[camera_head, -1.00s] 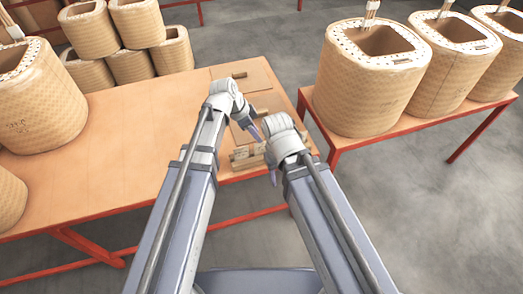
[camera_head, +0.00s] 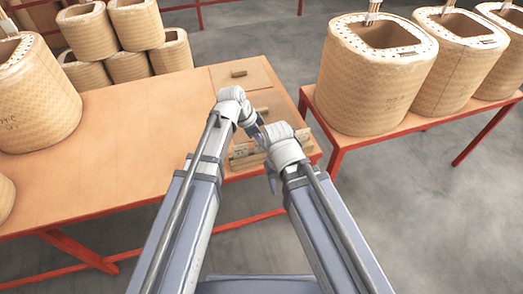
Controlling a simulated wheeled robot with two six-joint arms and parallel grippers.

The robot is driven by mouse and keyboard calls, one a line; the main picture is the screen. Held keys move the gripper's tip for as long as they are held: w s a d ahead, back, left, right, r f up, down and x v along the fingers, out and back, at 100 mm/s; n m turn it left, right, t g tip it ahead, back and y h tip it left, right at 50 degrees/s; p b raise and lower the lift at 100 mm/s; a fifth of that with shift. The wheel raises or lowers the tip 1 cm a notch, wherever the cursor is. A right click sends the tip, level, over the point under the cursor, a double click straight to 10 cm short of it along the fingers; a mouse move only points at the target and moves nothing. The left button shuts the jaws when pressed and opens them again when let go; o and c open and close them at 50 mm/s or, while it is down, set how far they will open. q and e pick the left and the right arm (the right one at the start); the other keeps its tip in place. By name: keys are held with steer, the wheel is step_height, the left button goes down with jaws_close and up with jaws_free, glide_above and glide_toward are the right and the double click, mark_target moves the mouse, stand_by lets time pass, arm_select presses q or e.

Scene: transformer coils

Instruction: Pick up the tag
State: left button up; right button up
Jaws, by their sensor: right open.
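I cannot make out the tag for certain. Small wooden pieces (camera_head: 240,154) lie near the right front corner of the left table, partly hidden by my arms. A small brown block (camera_head: 239,73) lies on a flat brown sheet (camera_head: 258,80) behind them. My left gripper (camera_head: 262,130) is just above these pieces, mostly hidden, so its jaws cannot be read. My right gripper (camera_head: 272,184) points down at the table's front edge, open, close to the left one.
The orange-topped table (camera_head: 130,140) has a large free area left of my arms. Large wound coils (camera_head: 35,100) stand at its left. More coils (camera_head: 372,85) stand on a red-framed table at the right. A gap of grey floor separates the tables.

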arm_select(q)
jaws_close()
stand_by(0.4)
steer(key=shift+r, duration=0.15)
step_height(320, 180, up, 10)
steer(key=p, duration=1)
